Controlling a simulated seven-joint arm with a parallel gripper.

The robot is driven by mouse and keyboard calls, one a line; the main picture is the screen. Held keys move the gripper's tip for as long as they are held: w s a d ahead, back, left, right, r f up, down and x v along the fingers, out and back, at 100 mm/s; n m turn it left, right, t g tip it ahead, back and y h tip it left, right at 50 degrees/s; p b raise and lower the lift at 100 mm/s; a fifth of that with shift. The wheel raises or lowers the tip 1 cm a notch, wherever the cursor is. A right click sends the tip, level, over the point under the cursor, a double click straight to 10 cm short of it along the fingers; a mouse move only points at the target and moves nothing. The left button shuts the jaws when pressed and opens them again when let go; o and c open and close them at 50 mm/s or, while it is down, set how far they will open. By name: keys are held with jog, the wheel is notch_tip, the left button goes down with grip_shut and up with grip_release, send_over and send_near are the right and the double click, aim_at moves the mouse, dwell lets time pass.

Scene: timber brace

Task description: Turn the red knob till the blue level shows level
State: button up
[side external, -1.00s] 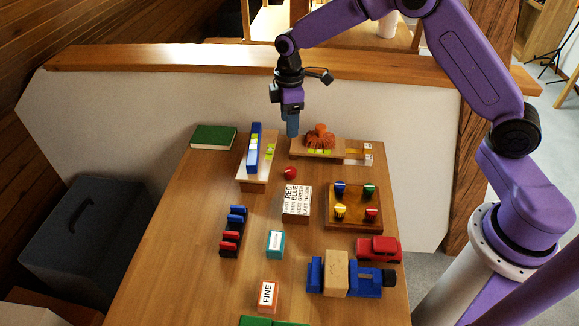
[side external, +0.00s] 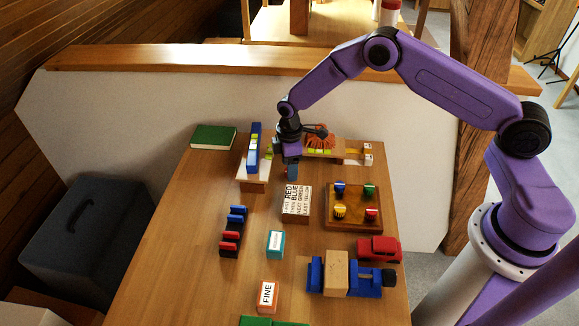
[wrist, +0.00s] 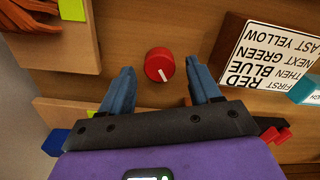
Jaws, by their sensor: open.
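The red knob (wrist: 160,65) sits on the table and carries a white pointer line on its top. My gripper (wrist: 163,82) is open, its two blue fingers apart, with the knob seen between and just beyond the fingertips. In the side view my gripper (side external: 291,172) is low over the knob's spot and hides nearly all of the knob. The blue level (side external: 253,148) stands on a pale board with a wooden base, left of my gripper. A yellow-green patch shows on its side; I cannot read its bubble from here.
A sign block with colour words (side external: 296,202) stands just in front of my gripper. Behind is a board with an orange shaggy object (side external: 321,138). A tray of coloured knobs (side external: 354,207) is to the right, blue and red blocks (side external: 233,232) to the front left.

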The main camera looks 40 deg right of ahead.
jog(key=shift+f, duration=0.45)
jog(key=c, duration=1.1)
jog(key=shift+o, duration=0.2)
jog(key=shift+m, duration=2.8)
jog(key=o, duration=1.1)
jog(key=shift+c, duration=0.2)
